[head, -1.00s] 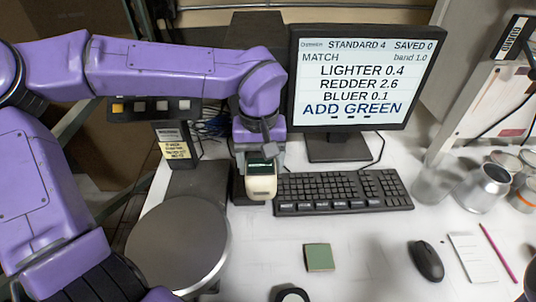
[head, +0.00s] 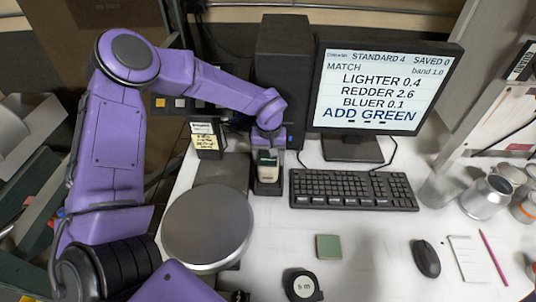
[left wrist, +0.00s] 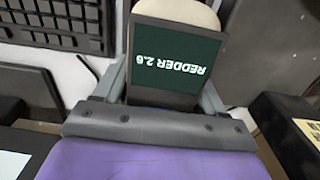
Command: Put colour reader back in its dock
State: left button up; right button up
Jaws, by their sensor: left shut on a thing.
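The colour reader (head: 267,168) is a small upright device with a dark top and a cream lower end. In the left wrist view its dark green screen (left wrist: 165,62) reads "REDDER 2.6", upside down. My left gripper (head: 268,146) is shut on it from above. The dock (head: 267,189) is a dark block left of the keyboard; its front edge shows just below the reader. The reader stands over or in it, and I cannot tell whether it is fully seated. My right gripper is not in view.
The keyboard (head: 352,190) is close on the right, with the monitor (head: 385,95) behind. A black tower (head: 283,75) stands behind the gripper. A round metal plate (head: 207,228) is at front left.

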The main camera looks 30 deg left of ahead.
pick_arm(q)
jog(key=shift+w+d+f, duration=0.1)
jog(key=shift+w+f, duration=0.1)
jog(key=shift+w, duration=0.25)
jog(key=o, duration=1.6)
jog(key=shift+s, duration=0.1)
jog(key=shift+o, duration=0.7)
jog(key=shift+s, duration=0.2)
jog(key=shift+r, duration=0.15)
jog(key=shift+r, duration=0.3)
notch_tip(320, 180, up, 11)
jog(key=shift+r+b, duration=0.15)
jog(key=shift+b, duration=1.05)
